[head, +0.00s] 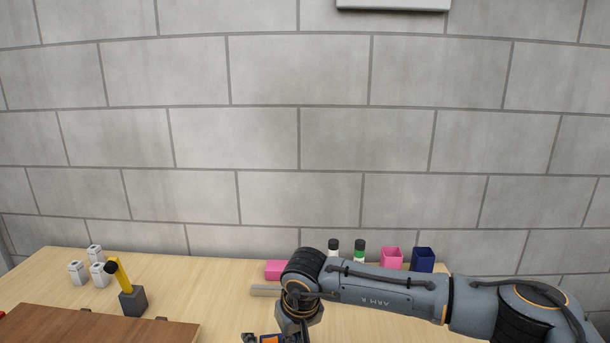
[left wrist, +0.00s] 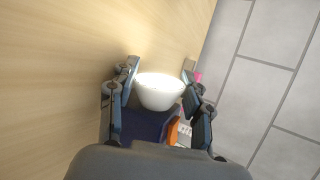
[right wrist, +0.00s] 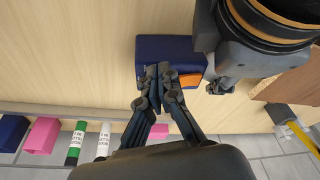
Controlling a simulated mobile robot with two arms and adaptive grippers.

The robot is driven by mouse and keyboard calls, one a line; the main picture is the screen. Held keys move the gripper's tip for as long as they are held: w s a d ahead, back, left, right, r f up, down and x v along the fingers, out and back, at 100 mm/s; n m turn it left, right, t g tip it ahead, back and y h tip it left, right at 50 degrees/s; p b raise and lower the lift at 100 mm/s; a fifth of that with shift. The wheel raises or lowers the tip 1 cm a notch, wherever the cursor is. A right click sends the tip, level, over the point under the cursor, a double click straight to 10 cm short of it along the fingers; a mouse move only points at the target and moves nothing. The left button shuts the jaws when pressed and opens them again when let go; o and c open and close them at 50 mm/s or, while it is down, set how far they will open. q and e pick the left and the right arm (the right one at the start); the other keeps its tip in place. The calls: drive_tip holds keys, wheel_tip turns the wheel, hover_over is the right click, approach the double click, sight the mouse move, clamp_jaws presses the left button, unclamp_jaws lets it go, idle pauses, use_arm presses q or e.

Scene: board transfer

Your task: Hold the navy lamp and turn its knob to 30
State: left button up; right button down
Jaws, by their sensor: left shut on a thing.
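The navy lamp (right wrist: 165,47) shows in the right wrist view as a navy block with an orange patch (right wrist: 190,81) on it.
In the head view, a brown board (head: 100,325) lies front left. A yellow-handled tool in a dark block (head: 132,302) and several white blocks (head: 77,272) stand there.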

use_arm(q)
drive_tip(key=shift+f, duration=0.15)
drive_tip(key=shift+a, duration=0.15)
use_arm(e)
drive_tip(key=v, duration=0.3)
drive_tip(key=w+v, duration=0.1)
drive_tip(key=v, duration=0.1)
drive_tip(key=shift+s+r, duration=0.15)
drive_tip(key=shift+r, duration=0.3)
use_arm(q)
drive_tip(key=o, duration=1.4)
use_arm(e)
drive_tip(key=shift+a, duration=0.15)
